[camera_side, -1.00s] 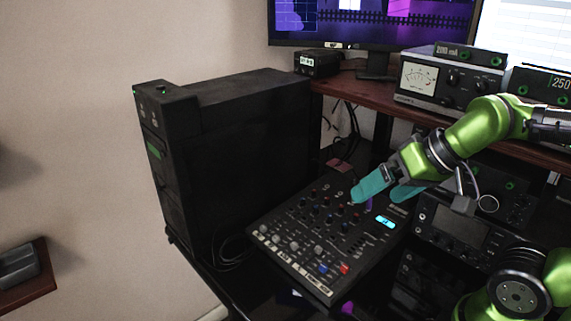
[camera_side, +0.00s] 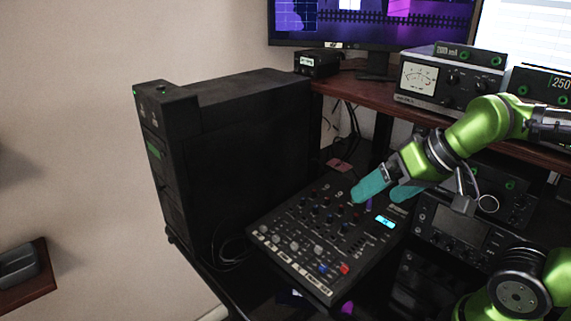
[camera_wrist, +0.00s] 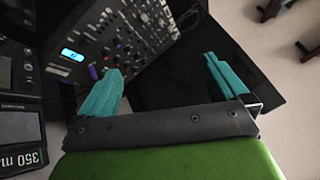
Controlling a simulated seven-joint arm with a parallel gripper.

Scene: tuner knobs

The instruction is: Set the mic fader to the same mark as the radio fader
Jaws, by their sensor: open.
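The mixer (camera_side: 273,263) is a dark panel with rows of small knobs, a lit cyan display (camera_side: 385,222) and a row of faders near its front edge. Several fader caps are grey (camera_side: 292,246), one is blue (camera_side: 323,268) and one is red (camera_side: 344,269). The fader labels are too small to read, so I cannot tell which is mic or radio. My gripper (camera_side: 383,191) has teal fingers, open and empty, above the mixer's back right part. In the wrist view, the fingers (camera_wrist: 163,82) are spread wide, with the mixer (camera_wrist: 135,75) beyond the left finger.
A large black cabinet (camera_side: 240,150) stands left of the mixer. A wooden shelf (camera_side: 375,92) behind holds a meter unit (camera_side: 430,80) and a monitor (camera_side: 370,22). More dark equipment (camera_side: 450,228) stands right of the mixer. The space above the faders is clear.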

